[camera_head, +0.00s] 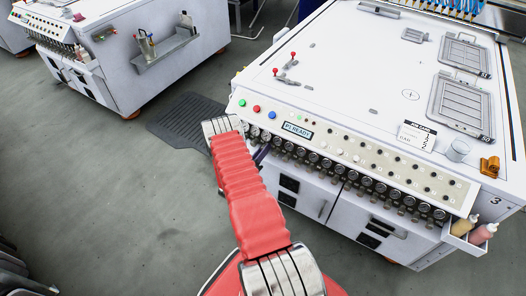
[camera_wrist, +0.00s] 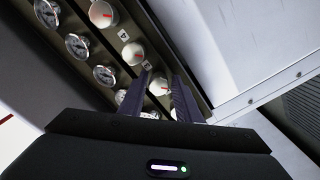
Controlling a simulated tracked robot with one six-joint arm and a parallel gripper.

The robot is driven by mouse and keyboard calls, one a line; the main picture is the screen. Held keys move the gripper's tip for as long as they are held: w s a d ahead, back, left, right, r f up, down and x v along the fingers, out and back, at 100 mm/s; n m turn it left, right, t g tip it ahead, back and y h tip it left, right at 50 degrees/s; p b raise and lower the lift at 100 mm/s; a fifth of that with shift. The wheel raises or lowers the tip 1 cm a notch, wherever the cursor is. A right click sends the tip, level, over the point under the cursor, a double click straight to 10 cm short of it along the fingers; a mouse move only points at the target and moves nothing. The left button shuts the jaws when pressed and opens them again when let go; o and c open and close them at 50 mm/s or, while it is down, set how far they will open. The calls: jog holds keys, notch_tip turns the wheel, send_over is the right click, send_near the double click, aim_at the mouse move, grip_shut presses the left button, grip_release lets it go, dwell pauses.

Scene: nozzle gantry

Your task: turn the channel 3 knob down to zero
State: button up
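A row of white knobs with red pointer marks shows in the wrist view: one at the top (camera_wrist: 103,14), one below it (camera_wrist: 133,53), and one between my gripper's fingers (camera_wrist: 158,86). Another white knob lies lower between the fingers, partly hidden. In the head view my red arm reaches the left end of the panel (camera_head: 345,155) and mostly hides my gripper.
Round gauges (camera_wrist: 77,45) run beside the knobs. The white machine (camera_head: 350,70) has red, green and blue buttons, a "P1 READY" display (camera_head: 298,130) and a bottle tray at its right corner. A second machine (camera_head: 150,60) stands back left. Open floor lies left.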

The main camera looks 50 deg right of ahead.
jog(key=s+a, duration=0.1)
jog(key=a, duration=1.2)
jog(key=shift+a, duration=0.3)
jog(key=shift+s+f, duration=0.1)
jog(key=shift+f, duration=0.05)
